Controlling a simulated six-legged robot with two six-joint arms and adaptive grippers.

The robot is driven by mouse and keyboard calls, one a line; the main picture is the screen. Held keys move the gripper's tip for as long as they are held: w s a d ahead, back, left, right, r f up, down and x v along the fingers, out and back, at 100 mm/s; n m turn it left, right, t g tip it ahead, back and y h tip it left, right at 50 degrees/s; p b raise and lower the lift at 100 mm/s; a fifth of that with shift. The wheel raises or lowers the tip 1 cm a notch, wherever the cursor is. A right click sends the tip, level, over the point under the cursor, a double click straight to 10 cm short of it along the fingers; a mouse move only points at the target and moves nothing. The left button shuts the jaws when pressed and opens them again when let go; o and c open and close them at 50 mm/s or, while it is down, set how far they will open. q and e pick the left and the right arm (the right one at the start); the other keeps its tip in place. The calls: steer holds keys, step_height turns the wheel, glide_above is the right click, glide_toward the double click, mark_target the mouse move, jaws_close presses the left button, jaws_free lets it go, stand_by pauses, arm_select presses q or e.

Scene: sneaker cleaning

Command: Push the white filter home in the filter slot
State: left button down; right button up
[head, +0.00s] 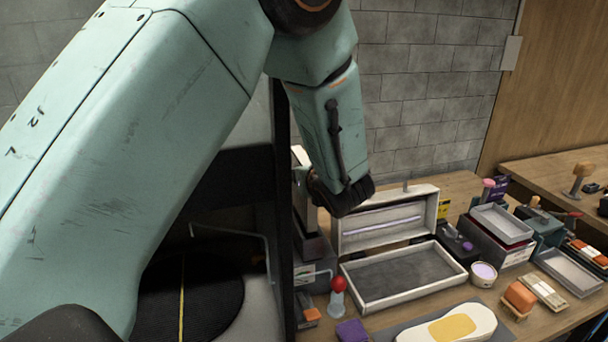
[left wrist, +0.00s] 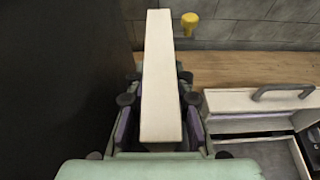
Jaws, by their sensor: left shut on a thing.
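The white filter (left wrist: 160,75) is a long, pale block standing out from my left gripper (left wrist: 160,100) in the left wrist view. The gripper is shut on it, with fingers on both sides. In the head view my left wrist hangs beside the edge of a dark cabinet (head: 284,200), and the fingers are mostly hidden. A small pale piece (head: 300,156) shows there, perhaps the filter's edge. I cannot make out the filter slot in either view. My right gripper is not in view.
An open grey case (head: 455,272) stands on the bench right of the cabinet. A red-knobbed object (head: 338,285), a purple block (head: 351,331) and a white sole-shaped item (head: 420,335) are in front. Trays and brushes crowd the right. A yellow knob (left wrist: 189,20) shows beyond the filter.

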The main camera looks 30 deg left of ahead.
mark_target(303, 201)
arm_select(q)
steer(key=shift+w, duration=0.2)
steer(key=shift+s+b, duration=0.25)
steer(key=shift+b, duration=0.05)
steer(key=shift+w, duration=0.15)
stand_by(0.3)
steer(key=shift+a, duration=0.1)
stand_by(0.5)
steer(key=shift+f+b, duration=0.25)
steer(key=shift+b, duration=0.2)
steer(key=shift+f+b, duration=0.35)
steer(key=shift+f, duration=0.05)
steer(key=shift+f+b, duration=2.95)
steer(key=shift+b, duration=0.05)
steer(key=c, duration=1.1)
jaws_free()
